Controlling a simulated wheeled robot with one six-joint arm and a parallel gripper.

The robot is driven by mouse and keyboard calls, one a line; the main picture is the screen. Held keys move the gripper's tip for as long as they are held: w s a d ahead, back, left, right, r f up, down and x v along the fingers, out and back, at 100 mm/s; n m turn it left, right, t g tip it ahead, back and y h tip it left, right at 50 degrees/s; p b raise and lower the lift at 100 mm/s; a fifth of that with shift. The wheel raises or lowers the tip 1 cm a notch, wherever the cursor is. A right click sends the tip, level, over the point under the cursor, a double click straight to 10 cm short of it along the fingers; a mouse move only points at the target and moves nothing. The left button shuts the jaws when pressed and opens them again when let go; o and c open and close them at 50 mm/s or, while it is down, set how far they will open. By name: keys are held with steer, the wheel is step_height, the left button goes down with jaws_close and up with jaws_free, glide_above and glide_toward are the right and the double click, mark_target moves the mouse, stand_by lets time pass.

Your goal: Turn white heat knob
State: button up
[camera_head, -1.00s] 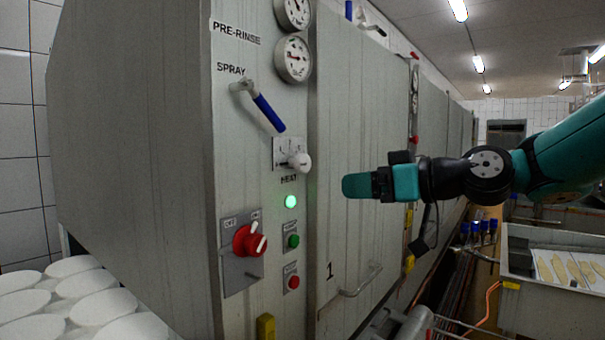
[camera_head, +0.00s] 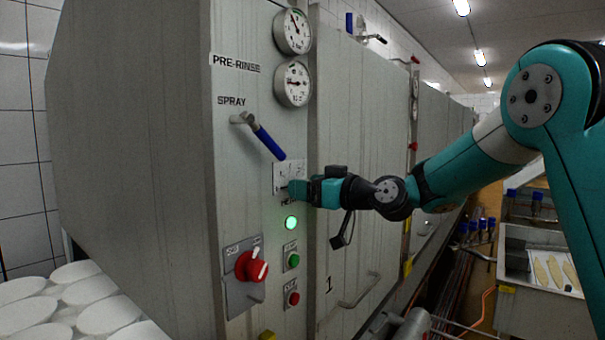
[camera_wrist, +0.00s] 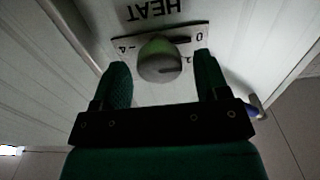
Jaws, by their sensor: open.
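The white heat knob (camera_wrist: 159,60) sits on a small white scale plate (camera_wrist: 195,40) under the upside-down word HEAT in the wrist view. My gripper (camera_wrist: 160,75) is open, with one green finger on each side of the knob. I cannot tell whether either finger touches it. In the head view my gripper (camera_head: 292,190) is up against the panel at the plate (camera_head: 284,172), and it hides the knob there.
A spray lever with a blue handle (camera_head: 268,140) hangs just above my gripper. Below are a lit green lamp (camera_head: 291,222), a green button (camera_head: 293,260), a red button (camera_head: 293,298) and a red rotary switch (camera_head: 256,267). A door handle (camera_head: 358,292) juts out lower right.

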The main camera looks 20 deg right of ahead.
steer(key=shift+x, duration=0.8)
steer(key=c, duration=0.9)
